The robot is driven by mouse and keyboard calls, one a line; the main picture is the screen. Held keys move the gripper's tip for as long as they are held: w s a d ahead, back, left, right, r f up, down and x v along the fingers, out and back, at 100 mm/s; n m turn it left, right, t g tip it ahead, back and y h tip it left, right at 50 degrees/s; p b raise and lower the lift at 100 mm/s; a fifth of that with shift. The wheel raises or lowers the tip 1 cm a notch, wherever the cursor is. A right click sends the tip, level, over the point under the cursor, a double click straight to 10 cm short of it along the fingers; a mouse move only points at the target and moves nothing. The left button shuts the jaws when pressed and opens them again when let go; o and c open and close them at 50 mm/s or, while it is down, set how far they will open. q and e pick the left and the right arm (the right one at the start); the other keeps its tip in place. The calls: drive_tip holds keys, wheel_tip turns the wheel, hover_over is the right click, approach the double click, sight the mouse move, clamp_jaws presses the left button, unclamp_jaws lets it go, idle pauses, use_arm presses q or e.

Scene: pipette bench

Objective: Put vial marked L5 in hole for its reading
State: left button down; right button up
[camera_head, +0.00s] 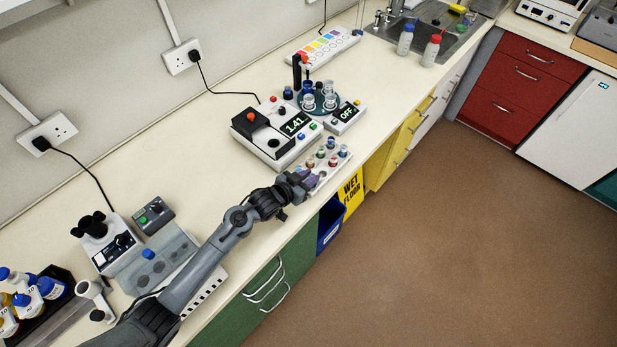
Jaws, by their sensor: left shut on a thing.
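A white rack (345,157) with several small vials, with coloured caps or contents, stands near the bench's front edge. My left gripper (306,181) is at the rack's near left end, shut on what looks like a vial. Gripper and arm mostly hide it, and no L5 mark can be read. Behind the rack is a white instrument (268,153) with a black lid block and a display (295,124) reading 1.41. Farther back lies a white strip block (345,43) with a row of coloured patches; its holes are too small to make out. My right gripper is not in view.
A round turntable (318,108) with glass vessels and a unit (345,118) reading OFF stand close behind the rack. The bench between the instruments and the sink is mostly clear.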

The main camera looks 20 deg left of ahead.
use_arm(q)
drive_tip(key=shift+f, duration=0.35)
drive_tip(key=c, duration=0.9)
unclamp_jaws()
drive_tip(key=shift+r, duration=0.15)
